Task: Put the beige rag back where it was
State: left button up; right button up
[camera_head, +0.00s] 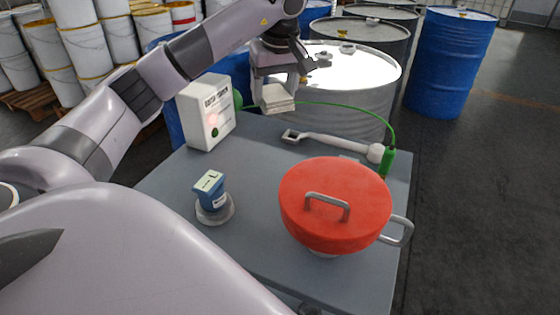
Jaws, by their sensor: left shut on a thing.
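The beige rag (277,99) is a small folded, pale block of cloth near the far edge of the grey table (260,232). My left gripper (279,88) comes down from above and is shut on the rag. The rag appears held above the table's far edge, in front of a grey drum; its exact height is hard to tell. My right gripper is not in view.
A white box (207,113) with a green cable stands left of the rag. A grey long-handled tool (330,142), a green clamp (387,161), a red-lidded pot (335,190) and a small blue device (210,190) occupy the table. Drums (345,98) stand behind.

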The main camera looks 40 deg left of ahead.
aim_at(273, 168)
pick_arm(q)
notch_tip(273, 168, down, 19)
jog(key=shift+s+r+b, duration=0.1)
jog(key=shift+r+b, duration=0.1)
jog(key=shift+b, duration=0.8)
jog(key=shift+f, duration=0.15)
jog(key=o, duration=1)
jog(key=v, duration=1.2)
jog(key=shift+p, duration=0.3)
